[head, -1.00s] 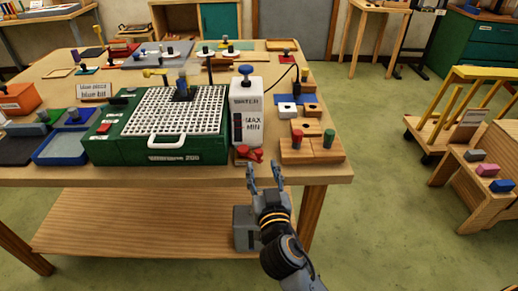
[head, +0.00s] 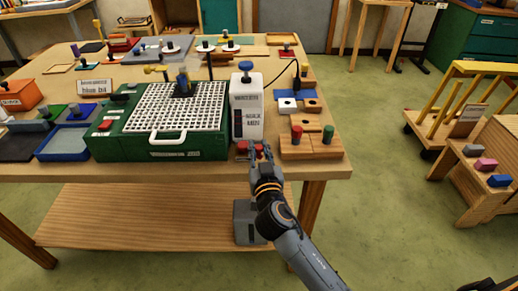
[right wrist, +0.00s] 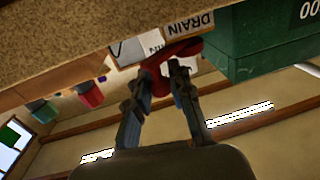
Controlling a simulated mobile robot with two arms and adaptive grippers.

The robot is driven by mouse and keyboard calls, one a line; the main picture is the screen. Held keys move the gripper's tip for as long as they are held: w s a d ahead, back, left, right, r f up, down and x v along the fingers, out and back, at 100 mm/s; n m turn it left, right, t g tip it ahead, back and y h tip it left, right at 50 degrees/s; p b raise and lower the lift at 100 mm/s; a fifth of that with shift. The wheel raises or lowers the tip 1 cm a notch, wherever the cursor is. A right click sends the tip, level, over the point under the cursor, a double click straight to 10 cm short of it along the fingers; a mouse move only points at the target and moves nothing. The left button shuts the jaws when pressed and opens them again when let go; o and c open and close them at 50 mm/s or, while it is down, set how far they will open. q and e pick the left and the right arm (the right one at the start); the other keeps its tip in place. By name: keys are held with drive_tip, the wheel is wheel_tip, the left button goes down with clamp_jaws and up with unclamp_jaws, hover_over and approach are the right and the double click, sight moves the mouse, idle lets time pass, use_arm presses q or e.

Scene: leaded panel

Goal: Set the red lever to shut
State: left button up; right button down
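The red lever (head: 243,147) sits low on the front of the white water tank (head: 246,98), near the table's front edge. In the right wrist view the red lever (right wrist: 160,84) shows between my fingertips, beside a "DRAIN" label (right wrist: 190,24). My right gripper (head: 260,149) reaches up to it from below and in front, and hides part of it. In the right wrist view the fingers of my right gripper (right wrist: 161,72) lean inward, and the red part fills the gap between them. My left gripper is not in view.
The green case (head: 160,147) with a white grid top stands just left of the tank. A wooden block with red and green pegs (head: 310,150) is close on the right. The table edge (head: 130,173) runs just below the lever.

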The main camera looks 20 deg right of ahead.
drive_tip(key=shift+w+d+n+y+p, duration=0.15)
drive_tip(key=shift+n+y+p, duration=0.25)
drive_tip(key=shift+y, duration=0.2)
drive_tip(key=n+y+p, duration=0.2)
drive_tip(key=y, duration=0.1)
drive_tip(key=w+d+n+y+p, duration=0.1)
drive_tip(key=y, duration=0.1)
drive_tip(key=shift+w+d+r, duration=0.1)
drive_tip(key=shift+r, duration=0.1)
drive_tip(key=shift+w+d+n+g+y+p, duration=0.1)
drive_tip(key=shift+w+n+g+y+p, duration=0.1)
drive_tip(key=shift+n+y+p, duration=0.3)
drive_tip(key=shift+w+d+n+g+y+p, duration=0.15)
drive_tip(key=shift+n+y+p, duration=0.2)
drive_tip(key=shift+y, duration=0.25)
drive_tip(key=shift+w+f+n+g+y+p, duration=0.1)
drive_tip(key=shift+w+n+g+y+p, duration=0.2)
drive_tip(key=shift+n+y, duration=0.35)
drive_tip(key=shift+w+f+n+g+y, duration=0.1)
drive_tip(key=shift+n+g+y, duration=0.3)
drive_tip(key=shift+y, duration=0.65)
drive_tip(key=c, duration=1.2)
unclamp_jaws()
drive_tip(key=shift+d, duration=0.1)
drive_tip(key=shift+s, duration=0.15)
